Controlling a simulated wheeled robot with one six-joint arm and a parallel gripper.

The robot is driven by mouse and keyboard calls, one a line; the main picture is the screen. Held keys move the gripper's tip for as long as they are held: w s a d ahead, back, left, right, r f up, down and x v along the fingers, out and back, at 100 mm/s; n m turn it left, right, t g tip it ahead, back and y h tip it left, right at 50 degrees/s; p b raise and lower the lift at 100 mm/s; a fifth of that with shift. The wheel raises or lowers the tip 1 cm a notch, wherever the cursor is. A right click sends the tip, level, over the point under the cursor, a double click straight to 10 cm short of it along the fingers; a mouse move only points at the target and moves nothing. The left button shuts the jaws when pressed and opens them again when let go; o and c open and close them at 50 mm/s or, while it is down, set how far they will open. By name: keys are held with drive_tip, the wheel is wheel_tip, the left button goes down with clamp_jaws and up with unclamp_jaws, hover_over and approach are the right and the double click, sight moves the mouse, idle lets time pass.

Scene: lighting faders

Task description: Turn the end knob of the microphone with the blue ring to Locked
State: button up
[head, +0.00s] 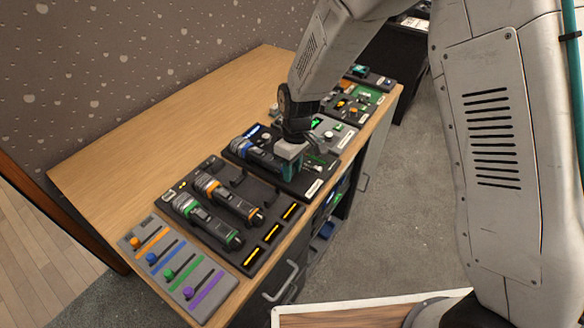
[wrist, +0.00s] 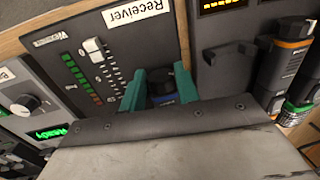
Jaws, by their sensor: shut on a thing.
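The microphone with the blue ring (head: 254,152) lies on a dark panel with its grille to the left. My gripper (head: 289,160) is over its right end and hides most of that end. In the wrist view, the teal fingers of my gripper (wrist: 160,84) are shut on the dark end knob (wrist: 160,88), one on each side. A bit of blue shows just below the knob. Which way the knob is turned, and any Locked mark, cannot be made out.
Microphones with an orange ring (head: 228,197) and a green ring (head: 207,222) lie on the neighbouring dark panel. A grey fader panel (head: 180,270) is at the near end. A label reading Receiver (wrist: 138,14) is beside my fingers. The desk's left side is bare.

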drive_tip(key=shift+w+d+f+g+y, duration=0.1)
drive_tip(key=shift+w+g+y, duration=0.1)
drive_tip(key=shift+g+y, duration=0.8)
drive_tip(key=o, duration=1)
drive_tip(key=v, duration=0.8)
